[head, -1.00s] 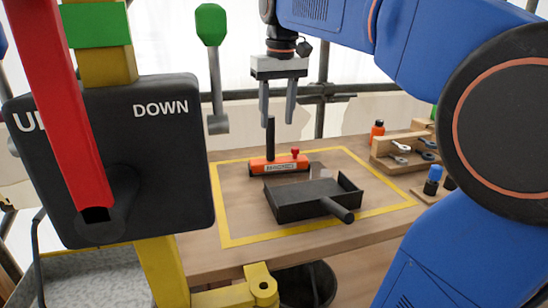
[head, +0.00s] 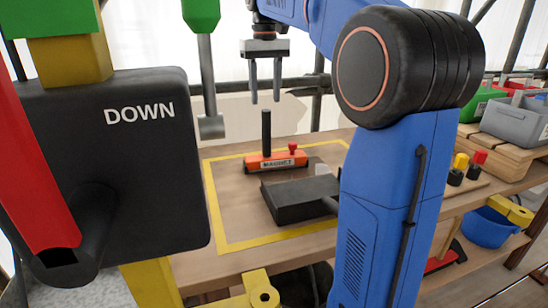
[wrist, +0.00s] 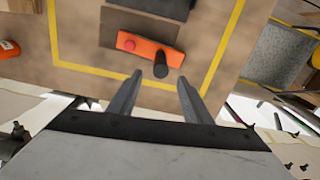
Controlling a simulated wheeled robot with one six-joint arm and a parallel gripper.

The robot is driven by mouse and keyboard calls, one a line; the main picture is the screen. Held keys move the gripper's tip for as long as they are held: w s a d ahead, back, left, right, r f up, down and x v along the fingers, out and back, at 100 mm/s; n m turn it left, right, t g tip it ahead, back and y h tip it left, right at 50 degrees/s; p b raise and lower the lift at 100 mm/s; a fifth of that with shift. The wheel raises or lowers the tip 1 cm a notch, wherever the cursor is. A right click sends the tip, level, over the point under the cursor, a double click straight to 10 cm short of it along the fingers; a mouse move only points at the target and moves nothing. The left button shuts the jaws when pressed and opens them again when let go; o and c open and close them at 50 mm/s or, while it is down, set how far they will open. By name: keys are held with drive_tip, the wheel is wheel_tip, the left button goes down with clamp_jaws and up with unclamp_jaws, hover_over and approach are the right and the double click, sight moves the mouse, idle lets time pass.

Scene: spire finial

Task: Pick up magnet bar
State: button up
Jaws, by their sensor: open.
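The magnet bar (head: 275,161) is an orange bar with a label, a red knob and an upright black handle. It lies on the wooden bench inside a yellow taped outline, behind a black tray. In the wrist view the magnet bar (wrist: 143,47) shows beyond the fingertips, with its dark handle tip nearest them.
The black tray (head: 297,199) stands just in front of the bar, partly hidden by my arm. A black control box (head: 110,160) marked DOWN, with a red lever, fills the left foreground. Grey bins (head: 516,122) and a blue bucket (head: 492,229) are at right.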

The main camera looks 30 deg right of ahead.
sight(266, 128)
wheel_tip(266, 128, down, 6)
drive_tip(key=shift+r, duration=0.15)
drive_tip(key=shift+s+a+f, duration=0.1)
drive_tip(key=shift+s+f, duration=0.05)
drive_tip(key=shift+f, duration=1.2)
drive_tip(key=shift+s+f, duration=0.15)
drive_tip(key=shift+f, duration=1.2)
clamp_jaws()
